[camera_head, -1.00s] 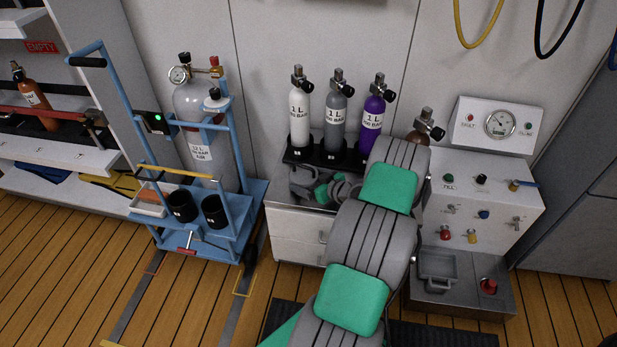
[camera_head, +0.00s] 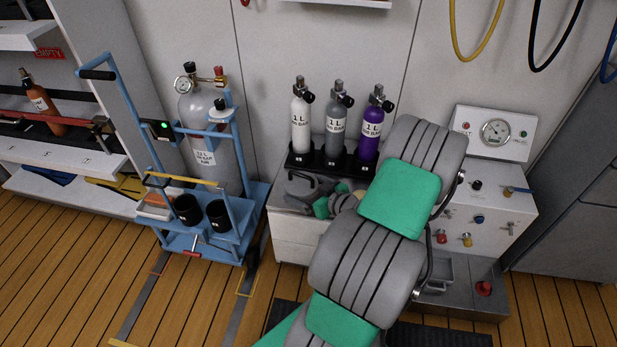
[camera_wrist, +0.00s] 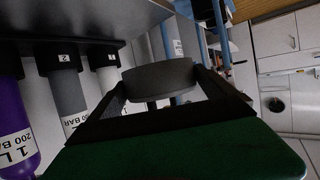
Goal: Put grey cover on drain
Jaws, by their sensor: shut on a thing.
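My gripper (camera_wrist: 160,77) is shut on a dark grey round cover (camera_wrist: 158,74), held between its two black fingers in the wrist view. In the head view my arm bends down toward the white drawer cabinet, and its wrist end is partly hidden behind the arm's links, in front of the small cylinders. The cover cannot be made out clearly there. I cannot pick out the drain for certain in either view. The fill panel (camera_head: 488,185), with its gauge, knobs and valves, stands at the right, partly covered by my arm.
White, grey and purple cylinders (camera_head: 371,130) stand in a black rack close to my wrist. A blue cart (camera_head: 262,195) with a large cylinder (camera_head: 203,125) and two black cups stands left. Shelves (camera_head: 60,155) line the far left. Wooden floor (camera_head: 70,270) is open in front.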

